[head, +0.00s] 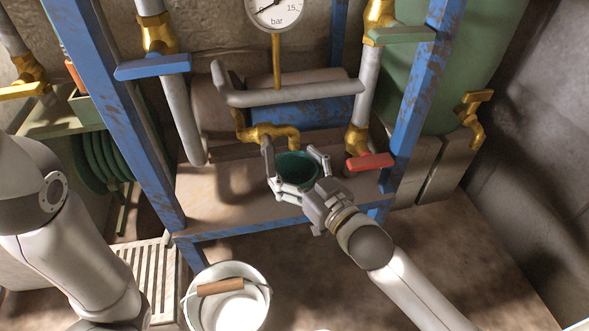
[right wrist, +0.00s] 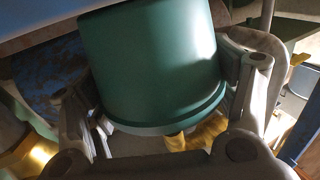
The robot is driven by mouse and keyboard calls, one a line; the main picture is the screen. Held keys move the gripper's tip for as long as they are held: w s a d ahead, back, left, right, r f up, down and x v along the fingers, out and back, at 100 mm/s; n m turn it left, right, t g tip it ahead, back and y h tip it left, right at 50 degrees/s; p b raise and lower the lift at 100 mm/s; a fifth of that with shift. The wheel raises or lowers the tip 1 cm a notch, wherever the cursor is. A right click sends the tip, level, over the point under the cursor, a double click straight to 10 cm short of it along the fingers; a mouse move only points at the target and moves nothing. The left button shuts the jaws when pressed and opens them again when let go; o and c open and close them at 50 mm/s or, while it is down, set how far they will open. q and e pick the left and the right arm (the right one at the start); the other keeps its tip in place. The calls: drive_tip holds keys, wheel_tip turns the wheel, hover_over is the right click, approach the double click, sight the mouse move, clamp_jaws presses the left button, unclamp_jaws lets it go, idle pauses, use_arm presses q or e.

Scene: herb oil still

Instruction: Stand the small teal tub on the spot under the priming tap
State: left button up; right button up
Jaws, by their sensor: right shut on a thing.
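The small teal tub (head: 296,170) is between the fingers of my right gripper (head: 298,178), which is shut on it. In the right wrist view the tub (right wrist: 155,65) fills the middle, with a finger against each side. In the head view the tub is over the shelf (head: 215,210) of the blue frame, just below and right of a brass tap (head: 272,133). I cannot tell whether the tub touches the shelf. The marked spot is not visible. My left arm is at the left; its gripper is out of frame.
A red-handled valve (head: 370,162) is just right of the tub. Blue uprights (head: 410,90) flank the shelf. A white bucket (head: 228,300) with a wooden grip stands on the floor in front. A pressure gauge (head: 274,10) and grey pipes (head: 300,95) are behind.

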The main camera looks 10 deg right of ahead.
drive_tip(key=o, duration=0.7)
drive_tip(key=shift+f, duration=0.2)
drive_tip(key=o, duration=0.4)
drive_tip(key=shift+o, duration=0.2)
